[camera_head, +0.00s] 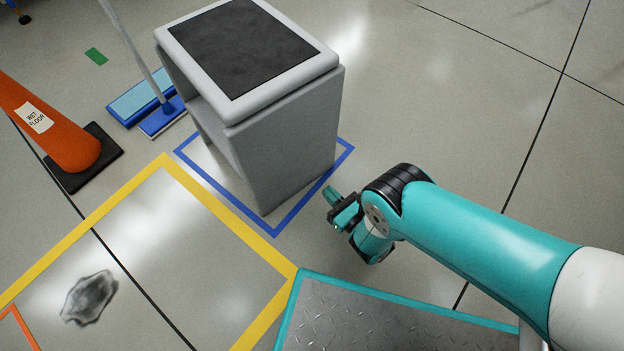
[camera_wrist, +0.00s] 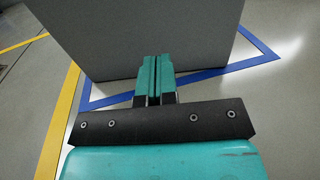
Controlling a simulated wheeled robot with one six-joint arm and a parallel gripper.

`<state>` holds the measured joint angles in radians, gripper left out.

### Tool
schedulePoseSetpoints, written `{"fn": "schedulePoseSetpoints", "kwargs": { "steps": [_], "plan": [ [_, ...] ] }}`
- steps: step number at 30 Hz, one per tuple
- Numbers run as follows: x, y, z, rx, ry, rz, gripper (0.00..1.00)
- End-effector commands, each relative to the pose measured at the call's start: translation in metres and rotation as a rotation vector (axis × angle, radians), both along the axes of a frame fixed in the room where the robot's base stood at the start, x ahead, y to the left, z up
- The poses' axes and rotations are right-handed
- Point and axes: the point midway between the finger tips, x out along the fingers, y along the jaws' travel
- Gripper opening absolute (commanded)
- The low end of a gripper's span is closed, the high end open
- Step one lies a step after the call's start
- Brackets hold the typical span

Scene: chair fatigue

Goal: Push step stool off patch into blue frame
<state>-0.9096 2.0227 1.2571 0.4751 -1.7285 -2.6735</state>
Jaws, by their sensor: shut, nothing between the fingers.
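The grey step stool (camera_head: 285,140) with a black top pad stands upright inside the blue frame (camera_head: 283,221) on the floor. Parts of the frame behind the stool are hidden in the head view. My gripper (camera_head: 332,194) is shut and empty, low beside the stool's near right side, with a gap in the head view. In the wrist view my gripper's fingers (camera_wrist: 155,75) point at the stool's grey side panel (camera_wrist: 140,35); I cannot tell whether they touch it. The blue frame (camera_wrist: 250,63) shows around the panel's base. A dark grey patch (camera_head: 89,297) lies on the floor, apart from the stool.
A yellow floor outline (camera_head: 225,214) surrounds the patch. An orange wet-floor cone (camera_head: 50,130) on a black base stands at the left. The floor to the right is clear.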

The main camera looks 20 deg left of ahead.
Motion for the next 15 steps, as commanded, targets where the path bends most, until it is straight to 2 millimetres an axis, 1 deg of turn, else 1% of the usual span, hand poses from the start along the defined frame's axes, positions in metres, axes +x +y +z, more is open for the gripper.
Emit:
{"fn": "schedulePoseSetpoints", "kwargs": {
  "steps": [1,6,10,15],
  "plan": [
    [0.007,0.011,-0.008,0.002,-0.002,0.001,0.00],
    [0.023,0.035,-0.009,0.001,-0.001,0.000,0.00],
    [0.032,0.048,-0.007,0.001,-0.001,-0.001,0.00],
    [0.038,0.057,-0.005,0.000,0.002,0.000,0.00]
  ]
}}
